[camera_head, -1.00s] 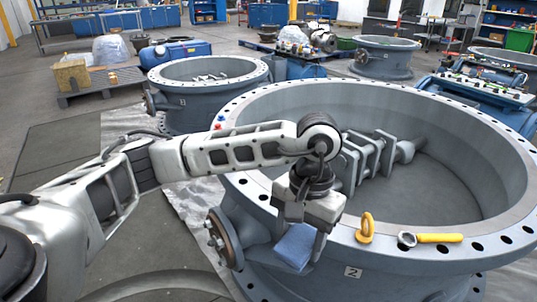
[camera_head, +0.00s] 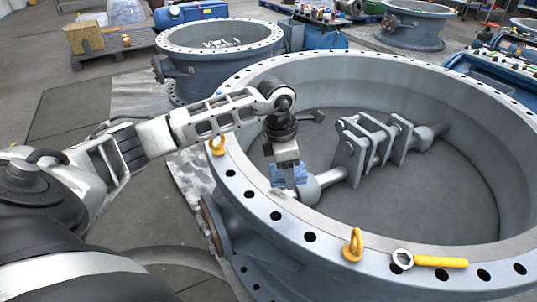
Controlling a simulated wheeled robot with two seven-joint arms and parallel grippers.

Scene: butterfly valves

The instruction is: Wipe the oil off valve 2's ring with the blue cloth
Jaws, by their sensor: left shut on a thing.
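Valve 2 is the large grey valve body in front, with a wide bolt-holed ring (camera_head: 330,226) on top. My left gripper (camera_head: 290,186) is shut on the blue cloth (camera_head: 286,175), over the inner left edge of the ring. The cloth is bunched and partly hidden by the jaws. I cannot tell whether it touches the ring. A pale, shiny patch shows on the ring just below the cloth; I cannot tell whether it is oil. My right gripper is not in view.
A yellow eyebolt (camera_head: 353,245) and a yellow-handled tool (camera_head: 430,261) sit on the front of the ring. Another eyebolt (camera_head: 217,145) stands at its left. A shaft assembly (camera_head: 375,142) lies inside the valve. A smaller valve (camera_head: 215,70) stands behind.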

